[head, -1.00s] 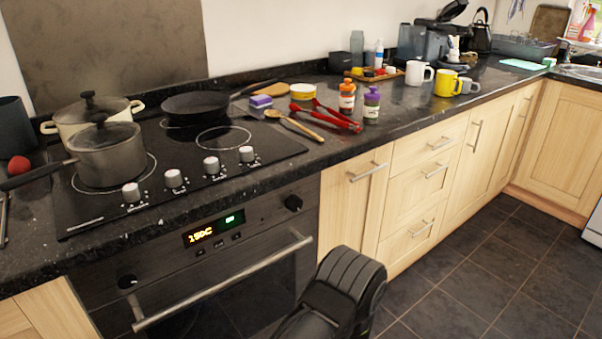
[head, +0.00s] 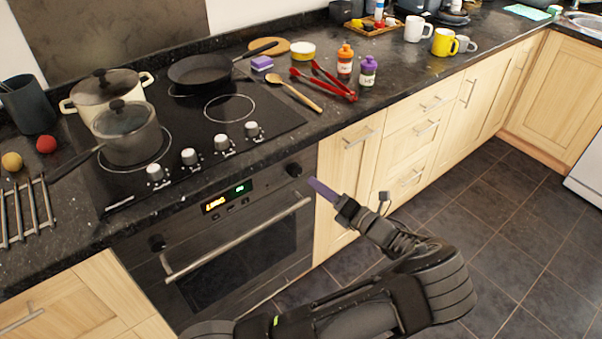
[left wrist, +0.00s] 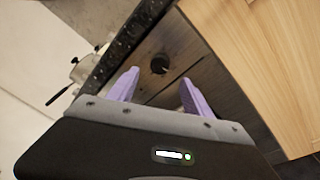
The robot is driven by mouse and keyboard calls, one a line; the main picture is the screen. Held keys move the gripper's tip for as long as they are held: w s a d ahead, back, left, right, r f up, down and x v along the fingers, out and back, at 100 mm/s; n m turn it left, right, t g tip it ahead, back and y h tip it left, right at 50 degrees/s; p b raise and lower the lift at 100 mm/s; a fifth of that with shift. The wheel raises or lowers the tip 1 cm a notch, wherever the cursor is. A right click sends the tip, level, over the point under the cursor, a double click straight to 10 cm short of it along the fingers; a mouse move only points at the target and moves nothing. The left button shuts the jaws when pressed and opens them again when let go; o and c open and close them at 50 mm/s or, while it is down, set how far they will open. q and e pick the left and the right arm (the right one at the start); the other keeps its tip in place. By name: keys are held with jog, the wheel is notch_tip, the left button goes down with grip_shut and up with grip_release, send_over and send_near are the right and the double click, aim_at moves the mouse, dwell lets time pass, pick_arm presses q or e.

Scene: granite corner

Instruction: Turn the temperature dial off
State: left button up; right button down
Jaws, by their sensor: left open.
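The oven front (head: 245,240) has two black dials. The right dial (head: 293,170) is beside the lit display (head: 228,197), near the top right corner of the panel. The other dial (head: 157,243) is at the panel's left end. Which one sets temperature I cannot read. My left gripper (head: 318,187) is just right of and below the right dial, apart from it. In the left wrist view, the open purple fingers (left wrist: 158,90) point at the right dial (left wrist: 160,64), which shows beyond and between their tips. Nothing is between the fingers.
The oven handle (head: 240,238) runs below the panel. The hob above holds a saucepan (head: 128,135), a pot (head: 105,92) and a frying pan (head: 200,72). The worktop edge overhangs the panel. The floor (head: 510,230) to the right is clear.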

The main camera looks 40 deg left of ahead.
aim_at(298, 173)
pick_arm(q)
jog(key=shift+w+a+p, duration=0.2)
jog(key=shift+a, duration=1.1)
jog(key=shift+w+a+p, duration=0.25)
jog(key=shift+a, duration=1)
jog(key=shift+w+a+p, duration=0.2)
jog(key=shift+a, duration=1.1)
grip_shut()
